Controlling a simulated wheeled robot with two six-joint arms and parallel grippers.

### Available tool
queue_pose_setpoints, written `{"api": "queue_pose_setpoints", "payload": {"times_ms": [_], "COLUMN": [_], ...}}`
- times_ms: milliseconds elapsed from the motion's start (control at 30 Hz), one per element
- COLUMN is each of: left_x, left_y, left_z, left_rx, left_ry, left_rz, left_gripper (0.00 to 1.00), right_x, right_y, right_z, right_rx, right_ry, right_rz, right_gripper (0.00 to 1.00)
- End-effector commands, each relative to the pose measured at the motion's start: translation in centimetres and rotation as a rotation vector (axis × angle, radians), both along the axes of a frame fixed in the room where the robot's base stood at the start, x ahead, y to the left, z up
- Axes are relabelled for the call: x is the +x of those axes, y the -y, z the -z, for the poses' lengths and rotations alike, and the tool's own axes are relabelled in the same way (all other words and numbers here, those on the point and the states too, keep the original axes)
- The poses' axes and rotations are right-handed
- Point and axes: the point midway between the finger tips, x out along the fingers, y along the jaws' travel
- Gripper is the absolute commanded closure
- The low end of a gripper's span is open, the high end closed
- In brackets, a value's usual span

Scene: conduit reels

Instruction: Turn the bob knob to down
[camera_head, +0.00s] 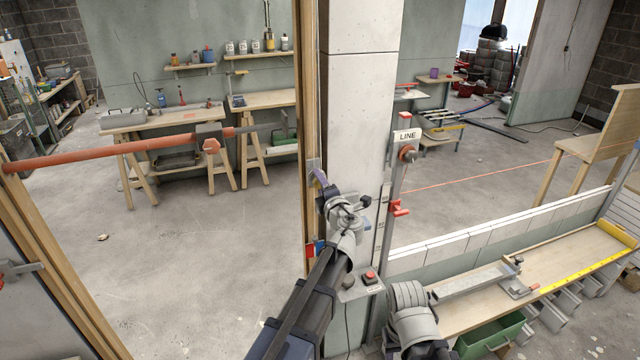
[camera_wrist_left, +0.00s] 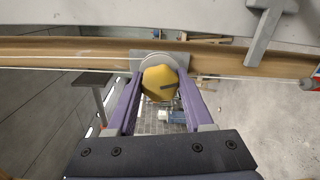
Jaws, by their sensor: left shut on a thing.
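The bob knob (camera_wrist_left: 159,83) is yellow and lobed, with a dark mark on its face, and sits on a pale round plate on a wooden post (camera_wrist_left: 90,54). My left gripper (camera_head: 320,177) has purple fingers and reaches up to the wooden post beside the grey pillar in the head view. In the left wrist view the fingers of the left gripper (camera_wrist_left: 160,88) stand on both sides of the knob, shut on it. The dark mark lies right of the knob's middle, slightly tilted. The knob is hidden in the head view. My right gripper does not show.
A grey pillar (camera_head: 357,110) stands right behind the left gripper. A post with a LINE sign (camera_head: 407,135) and red parts stands to its right. A control box with a red button (camera_head: 370,278) is below. A bench (camera_head: 560,270) runs along the right.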

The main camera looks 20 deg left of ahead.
Motion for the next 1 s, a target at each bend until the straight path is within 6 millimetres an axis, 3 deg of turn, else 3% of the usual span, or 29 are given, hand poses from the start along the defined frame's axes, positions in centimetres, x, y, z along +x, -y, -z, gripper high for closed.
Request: {"api": "queue_pose_setpoints", "payload": {"times_ms": [67,100,333,667,1000], "left_x": [-0.2,-0.2,-0.1,-0.6,-5.1], "left_y": [0.0,0.0,0.0,0.3,3.2], "left_z": [0.1,0.1,0.1,0.0,-0.1], "left_rx": [-0.007,-0.006,-0.004,-0.002,-0.002], "left_ry": [-0.001,0.0,0.0,0.0,0.0], "left_rz": [-0.001,-0.002,-0.001,0.001,0.001], "left_gripper": [1.0,0.45,0.19,0.18,0.18], "right_x": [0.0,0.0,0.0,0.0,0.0], "right_y": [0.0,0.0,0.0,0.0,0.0], "right_z": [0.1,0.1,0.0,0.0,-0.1], "right_rx": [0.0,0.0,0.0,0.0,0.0], "right_ry": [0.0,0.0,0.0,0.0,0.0], "right_rz": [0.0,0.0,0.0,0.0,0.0], "right_gripper": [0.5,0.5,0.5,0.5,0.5]}}
